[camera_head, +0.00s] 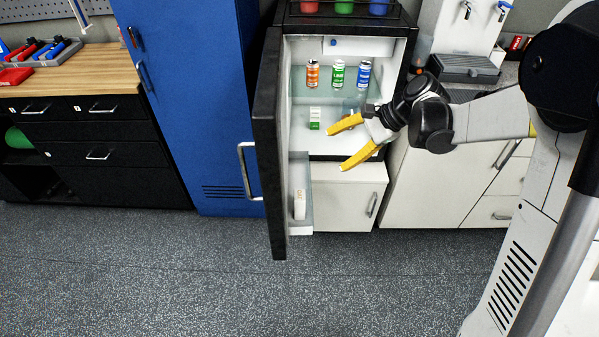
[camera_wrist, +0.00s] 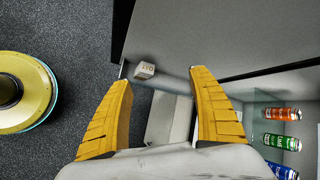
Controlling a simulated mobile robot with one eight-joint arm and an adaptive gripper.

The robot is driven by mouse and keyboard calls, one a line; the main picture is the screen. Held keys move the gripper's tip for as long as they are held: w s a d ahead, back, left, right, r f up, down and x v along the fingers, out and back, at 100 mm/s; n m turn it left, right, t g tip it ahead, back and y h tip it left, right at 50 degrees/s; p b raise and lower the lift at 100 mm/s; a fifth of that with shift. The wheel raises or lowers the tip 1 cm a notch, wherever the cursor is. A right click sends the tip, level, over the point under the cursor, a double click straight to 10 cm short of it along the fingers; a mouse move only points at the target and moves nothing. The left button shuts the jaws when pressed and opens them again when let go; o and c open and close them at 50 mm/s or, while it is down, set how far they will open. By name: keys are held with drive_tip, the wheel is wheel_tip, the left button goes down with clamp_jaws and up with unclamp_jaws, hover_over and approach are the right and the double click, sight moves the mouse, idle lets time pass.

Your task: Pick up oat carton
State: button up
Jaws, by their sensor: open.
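The oat carton is a small white box (camera_head: 299,205) standing in the low bin on the inside of the open fridge door. In the wrist view the carton (camera_wrist: 145,70) shows its lettered top, beyond and between my fingertips. My gripper (camera_head: 340,147) has two yellow fingers spread wide with nothing between them. It is in front of the fridge opening, to the right of the carton and higher in the head picture. In the wrist view the gripper (camera_wrist: 162,78) is apart from the carton.
The black fridge door (camera_head: 268,140) stands open at the left. Inside are orange (camera_head: 312,73), green (camera_head: 337,74) and blue (camera_head: 363,75) cans, with a green-and-white carton (camera_head: 315,118) below. A blue cabinet (camera_head: 190,100) is at left. The floor in front is clear.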

drive_tip(key=w+f+m+g+y, duration=0.1)
drive_tip(key=w+f+m+y, duration=0.3)
drive_tip(key=f, duration=0.5)
drive_tip(key=m+g+y, duration=0.2)
approach(302, 195)
drive_tip(key=b+x, duration=0.4)
drive_tip(key=x, duration=0.7)
drive_tip(key=shift+w, duration=0.1)
drive_tip(key=c, duration=1.5)
